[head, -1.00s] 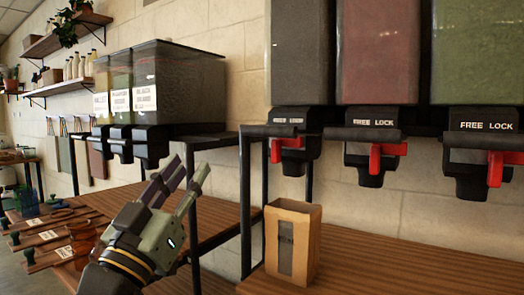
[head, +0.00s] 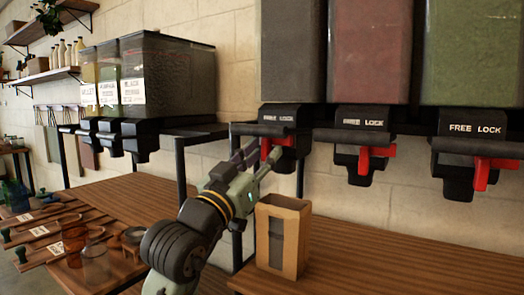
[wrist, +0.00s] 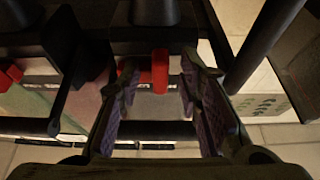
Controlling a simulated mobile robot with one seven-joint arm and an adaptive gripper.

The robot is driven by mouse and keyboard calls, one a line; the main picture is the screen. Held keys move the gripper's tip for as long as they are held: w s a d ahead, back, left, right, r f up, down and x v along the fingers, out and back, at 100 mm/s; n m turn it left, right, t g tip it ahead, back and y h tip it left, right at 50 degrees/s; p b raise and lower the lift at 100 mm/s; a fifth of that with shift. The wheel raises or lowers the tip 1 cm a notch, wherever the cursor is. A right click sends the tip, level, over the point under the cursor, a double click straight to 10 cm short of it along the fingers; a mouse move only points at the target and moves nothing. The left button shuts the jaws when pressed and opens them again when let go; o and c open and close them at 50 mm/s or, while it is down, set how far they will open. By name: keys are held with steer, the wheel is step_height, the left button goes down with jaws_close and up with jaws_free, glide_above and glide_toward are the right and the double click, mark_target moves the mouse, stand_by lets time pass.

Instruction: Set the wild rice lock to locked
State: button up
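The dispenser (head: 292,60) filled with dark grain hangs leftmost of the three in front of me; no name label shows on it. Its black valve has a FREE LOCK plate and a red lever (head: 279,148), whose drop tab sits toward the left, FREE side. In the wrist view the red lever (wrist: 160,72) stands upright between my fingers. My gripper (head: 258,160) is at the front of this valve, fingers open on both sides of the lever, with gaps showing. The fingers partly hide the lever in the head view.
Two more dispensers, with reddish (head: 368,60) and green (head: 470,50) contents, hang to the right with red levers. A paper bag (head: 283,240) stands on the wooden counter (head: 390,265) just below right of my gripper. Labelled bins (head: 150,85) stand at left.

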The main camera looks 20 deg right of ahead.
steer(key=shift+w+d, duration=0.1)
steer(key=shift+c, duration=0.4)
jaws_close()
stand_by(0.5)
